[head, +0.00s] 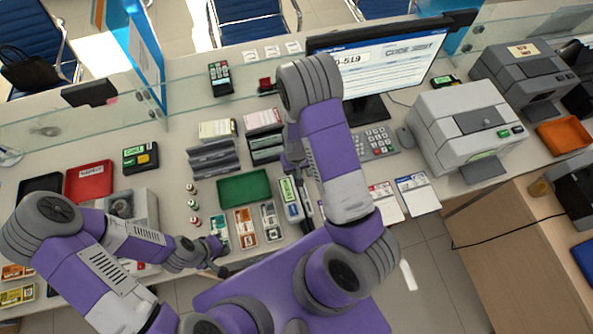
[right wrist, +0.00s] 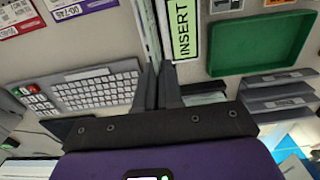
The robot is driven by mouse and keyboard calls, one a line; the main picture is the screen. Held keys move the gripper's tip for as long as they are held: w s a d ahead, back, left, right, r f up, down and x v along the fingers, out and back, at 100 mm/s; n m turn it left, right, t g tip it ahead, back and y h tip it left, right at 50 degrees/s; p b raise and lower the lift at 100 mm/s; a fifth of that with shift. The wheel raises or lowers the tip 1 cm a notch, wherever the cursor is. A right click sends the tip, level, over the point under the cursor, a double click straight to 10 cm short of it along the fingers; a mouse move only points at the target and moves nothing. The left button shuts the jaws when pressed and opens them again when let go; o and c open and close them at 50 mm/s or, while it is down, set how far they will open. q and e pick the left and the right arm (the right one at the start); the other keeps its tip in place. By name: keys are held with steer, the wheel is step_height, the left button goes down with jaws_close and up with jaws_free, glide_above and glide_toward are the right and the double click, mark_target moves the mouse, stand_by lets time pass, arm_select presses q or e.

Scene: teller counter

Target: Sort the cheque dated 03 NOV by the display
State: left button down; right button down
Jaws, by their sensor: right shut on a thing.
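The display (head: 400,62) stands at the back right of the counter and shows "0-519" and a box with "CODE"; the rest is partly hidden by my right arm or too small. My right gripper (right wrist: 158,82) is shut on a thin sheet (right wrist: 151,32) seen edge-on, which looks like the cheque; its date cannot be read. It is beside a device labelled INSERT (right wrist: 183,30), also in the head view (head: 290,192). In the head view the right gripper is mostly hidden behind my arm. My left gripper (head: 219,256) is open and empty at the counter's front edge.
A green tray (head: 244,188) and dark slotted holders (head: 213,158) stand left of the INSERT device. A keypad keyboard (head: 374,143) is to its right, with labelled cards (head: 417,190) in front. Glass panels line the back. A grey machine (head: 465,122) stands right.

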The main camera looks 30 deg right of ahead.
steer(key=shift+r+p, duration=0.65)
steer(key=shift+r, duration=0.35)
steer(key=shift+r+p, duration=0.45)
steer(key=shift+r, duration=0.9)
